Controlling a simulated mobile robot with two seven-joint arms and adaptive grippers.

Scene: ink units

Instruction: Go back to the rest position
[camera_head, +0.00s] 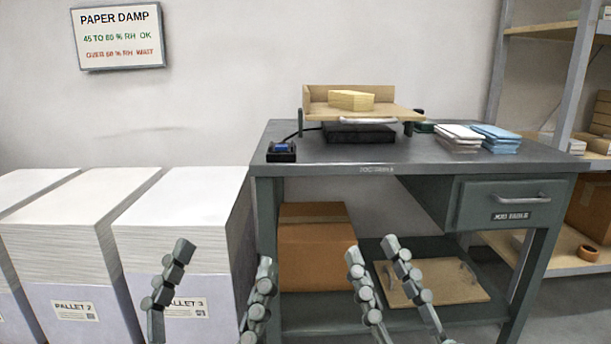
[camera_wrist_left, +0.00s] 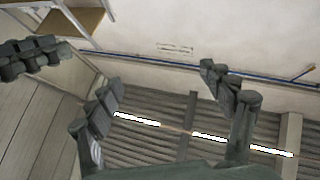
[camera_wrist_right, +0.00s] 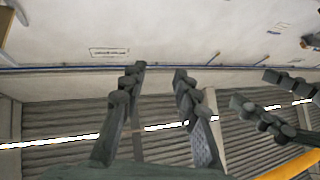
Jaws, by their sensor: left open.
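My left gripper (camera_head: 226,254) is open and empty, its fingers pointing up in front of the paper stacks and the desk's left side. The left wrist view shows its two fingers (camera_wrist_left: 165,85) wide apart with nothing between them. My right gripper (camera_head: 371,248) is also raised, in front of the desk's lower shelf. Its fingers are apart by a narrower gap, with nothing between them in the right wrist view (camera_wrist_right: 158,72). Both grippers are clear of the desk objects.
Tall paper stacks (camera_head: 180,220) stand left. A cardboard box (camera_head: 315,250) sits under the desk. Shelving (camera_head: 570,70) stands right.

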